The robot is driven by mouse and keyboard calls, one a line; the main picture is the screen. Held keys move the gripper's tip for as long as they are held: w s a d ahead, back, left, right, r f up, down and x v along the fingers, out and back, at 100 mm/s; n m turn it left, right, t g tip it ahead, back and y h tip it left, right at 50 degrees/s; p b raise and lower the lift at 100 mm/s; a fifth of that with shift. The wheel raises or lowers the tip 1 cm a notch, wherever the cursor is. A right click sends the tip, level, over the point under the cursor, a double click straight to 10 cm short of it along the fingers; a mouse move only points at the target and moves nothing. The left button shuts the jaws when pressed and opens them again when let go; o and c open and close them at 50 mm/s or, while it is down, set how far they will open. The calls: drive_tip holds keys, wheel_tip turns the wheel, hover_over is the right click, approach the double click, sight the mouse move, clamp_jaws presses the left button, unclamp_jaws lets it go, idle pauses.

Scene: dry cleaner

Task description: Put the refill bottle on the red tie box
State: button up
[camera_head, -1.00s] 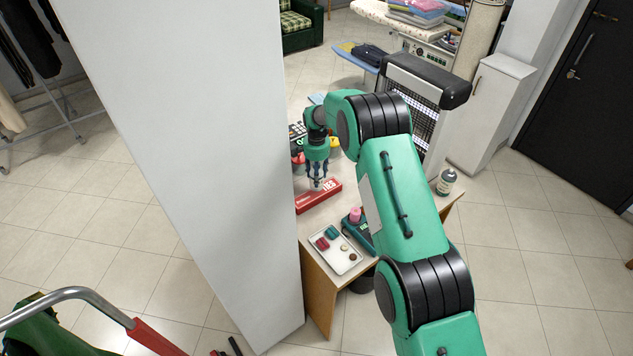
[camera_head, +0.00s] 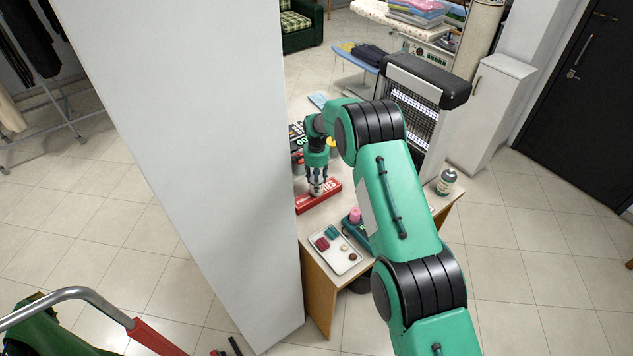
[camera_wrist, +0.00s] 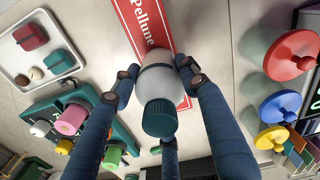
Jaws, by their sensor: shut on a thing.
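My gripper (camera_head: 318,188) is over the desk and shut on a white bottle (camera_wrist: 156,84) with a dark green ribbed cap (camera_wrist: 159,118). The fingers close on the bottle's sides in the wrist view. The red tie box (camera_head: 329,190), long and flat with white lettering, lies directly under the bottle; it also shows in the wrist view (camera_wrist: 140,14). The bottle's base is at or just above the box's top, and I cannot tell whether it touches. In the head view the bottle is mostly hidden by the fingers.
A white tray (camera_head: 333,262) with small coloured items lies at the desk's front, beside a teal rack with a pink spool (camera_wrist: 70,119). Red, yellow and blue knobbed pieces (camera_wrist: 290,55) stand on the other side. Another bottle (camera_head: 446,182) stands at the desk's right edge. A tall pale pillar (camera_head: 210,180) rises at left.

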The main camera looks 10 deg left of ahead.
drive_tip(key=o, duration=1.4)
drive_tip(key=shift+f, duration=0.1)
drive_tip(key=shift+r, duration=6.15)
drive_tip(key=shift+r, duration=0.1)
